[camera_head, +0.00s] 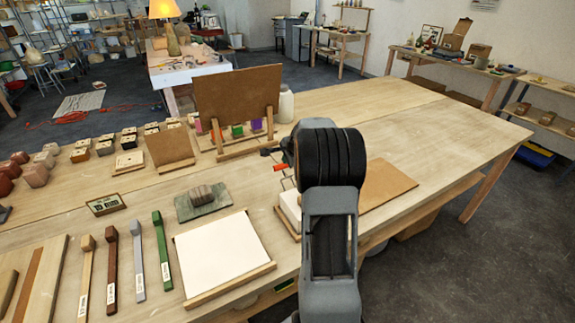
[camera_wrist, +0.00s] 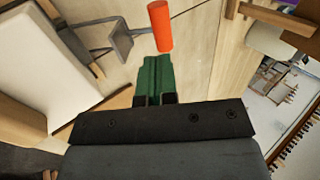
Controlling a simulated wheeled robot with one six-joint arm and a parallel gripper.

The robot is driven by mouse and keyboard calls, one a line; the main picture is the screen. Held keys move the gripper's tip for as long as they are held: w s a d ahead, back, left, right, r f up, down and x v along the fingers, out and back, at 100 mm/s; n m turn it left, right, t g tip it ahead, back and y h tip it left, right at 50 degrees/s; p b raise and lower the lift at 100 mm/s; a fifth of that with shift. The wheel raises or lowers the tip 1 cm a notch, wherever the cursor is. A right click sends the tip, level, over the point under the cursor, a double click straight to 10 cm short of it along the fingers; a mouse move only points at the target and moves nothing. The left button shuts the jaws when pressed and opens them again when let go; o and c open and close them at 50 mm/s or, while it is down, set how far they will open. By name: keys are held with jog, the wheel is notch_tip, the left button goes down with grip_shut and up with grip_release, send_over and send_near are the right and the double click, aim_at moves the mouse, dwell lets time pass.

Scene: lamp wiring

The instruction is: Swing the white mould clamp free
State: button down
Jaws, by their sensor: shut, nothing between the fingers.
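The white mould (camera_head: 291,208) shows in the head view as a sliver left of my arm, which hides the rest. In the wrist view the white block (camera_wrist: 42,55) fills the left side. Its clamp is a grey metal bar and loop (camera_wrist: 118,40) beside the block, with an orange-red handle (camera_wrist: 160,26). The handle also shows in the head view (camera_head: 280,168). My gripper (camera_wrist: 158,68) has green fingers, shut together and empty. Their tips appear just below the handle's lower end in the wrist view; I cannot tell whether they touch it.
A brown board (camera_head: 385,184) lies right of my arm. A white sheet in a wooden frame (camera_head: 222,252) lies at the front. An upright brown panel (camera_head: 238,92) and a pale bottle (camera_head: 286,104) stand behind. The table's right side (camera_head: 440,130) is clear.

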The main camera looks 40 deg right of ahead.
notch_tip(320, 180, up, 8)
jog(key=shift+w+r, duration=0.25)
jog(key=shift+w, duration=0.05)
dwell(0.7)
jog(key=s+a+f+n+g, duration=0.3)
jog(key=s+a+f+n, duration=0.2)
jog(key=s+n, duration=0.15)
jog(key=s+a+r+n+y, duration=0.1)
jog(key=s+a+r+n, duration=0.2)
jog(key=s+a+n, duration=1)
jog(key=s+a, duration=0.5)
jog(key=a, duration=0.5)
jog(key=shift+s+r+t, duration=0.15)
jog(key=shift+s+t, duration=0.15)
jog(key=shift+s, duration=0.1)
